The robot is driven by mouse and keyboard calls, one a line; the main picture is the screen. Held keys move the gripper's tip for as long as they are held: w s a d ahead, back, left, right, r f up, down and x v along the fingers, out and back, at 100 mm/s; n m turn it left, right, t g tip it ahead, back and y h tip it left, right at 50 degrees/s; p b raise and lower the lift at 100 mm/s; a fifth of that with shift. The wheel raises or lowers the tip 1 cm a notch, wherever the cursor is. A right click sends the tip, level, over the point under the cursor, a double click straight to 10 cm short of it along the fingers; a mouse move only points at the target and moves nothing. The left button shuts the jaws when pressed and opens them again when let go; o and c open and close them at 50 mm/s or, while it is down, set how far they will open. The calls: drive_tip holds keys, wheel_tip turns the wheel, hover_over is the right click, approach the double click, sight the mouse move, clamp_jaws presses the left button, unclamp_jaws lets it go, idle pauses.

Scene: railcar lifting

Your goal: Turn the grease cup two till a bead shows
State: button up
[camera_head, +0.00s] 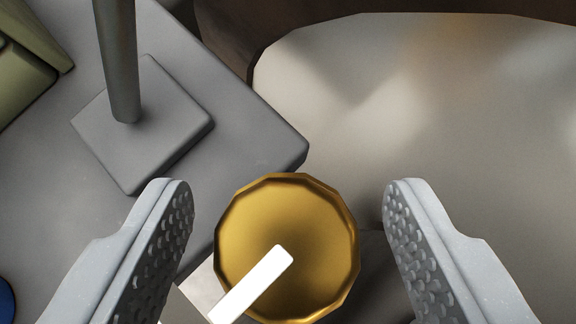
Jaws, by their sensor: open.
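A round brass-coloured cup with a faceted rim, which looks like the grease cup (255,215), is at the lower middle of the head camera view. A white bar (252,284) lies across its face, from the centre toward the lower left. My gripper (287,200) is open, with one dimpled finger to the left of the cup and the other to the right. Both fingers are apart from the cup in the picture. No bead shows on the visible part of the cup. No number on it can be read.
A grey block (235,130) with a square plate (140,135) and an upright post (119,60) stands at the left. A large pale rounded surface (430,120) fills the upper right. A green object (25,65) is at the upper left and a blue one (5,298) at the lower left edge.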

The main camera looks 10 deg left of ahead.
drive_tip(key=shift+w+f, duration=0.15)
drive_tip(key=shift+w, duration=0.05)
drive_tip(key=shift+a, duration=0.1)
drive_tip(key=c, duration=1)
drive_tip(key=shift+d, duration=0.25)
drive_tip(key=shift+a, duration=0.2)
